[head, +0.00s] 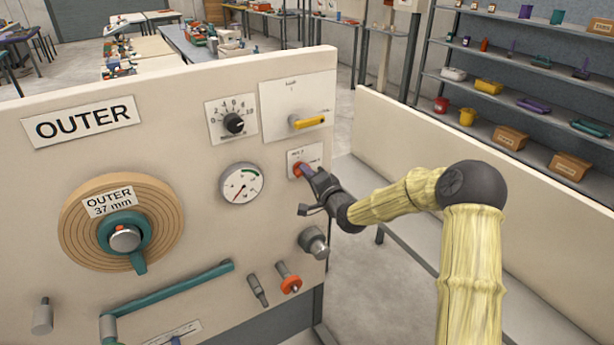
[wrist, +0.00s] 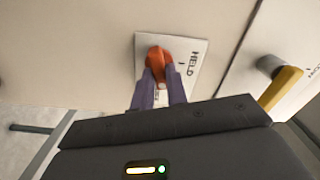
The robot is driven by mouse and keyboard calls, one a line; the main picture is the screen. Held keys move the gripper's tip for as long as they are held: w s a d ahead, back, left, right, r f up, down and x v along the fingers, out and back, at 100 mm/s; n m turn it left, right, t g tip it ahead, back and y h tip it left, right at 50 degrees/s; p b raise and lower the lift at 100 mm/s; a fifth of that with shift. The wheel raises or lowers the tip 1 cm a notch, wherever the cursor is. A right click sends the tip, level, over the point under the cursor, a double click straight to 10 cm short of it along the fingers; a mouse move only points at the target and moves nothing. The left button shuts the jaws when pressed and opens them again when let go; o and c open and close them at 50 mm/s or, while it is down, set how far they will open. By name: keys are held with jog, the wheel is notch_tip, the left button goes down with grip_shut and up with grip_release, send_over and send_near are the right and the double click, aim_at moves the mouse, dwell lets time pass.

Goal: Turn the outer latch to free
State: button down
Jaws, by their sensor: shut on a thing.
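The outer latch is an orange-red knob on a small white plate, at the right part of the OUTER panel in the head view (head: 297,168). In the wrist view the orange knob (wrist: 158,58) is near the top middle, and the plate beside it reads HELD. My gripper (head: 306,173) reaches the knob from the right. In the wrist view its two purple fingers (wrist: 160,82) are on either side of the knob's lower part, shut on it.
A yellow lever (head: 308,122) sits on a plate just above the latch. A black dial (head: 233,123) and a round gauge (head: 241,186) are to the left. A grey knob (head: 314,243) sticks out below. A cream partition (head: 480,155) stands on the right.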

jog(key=m, duration=0.3)
jog(key=shift+f+m, duration=0.1)
jog(key=shift+m, duration=0.2)
dwell(0.4)
jog(key=c, duration=1.4)
grip_release()
jog(key=shift+s+d, duration=0.1)
jog(key=b+v, duration=0.3)
jog(key=v, duration=1.4)
jog(key=shift+s+d, duration=0.1)
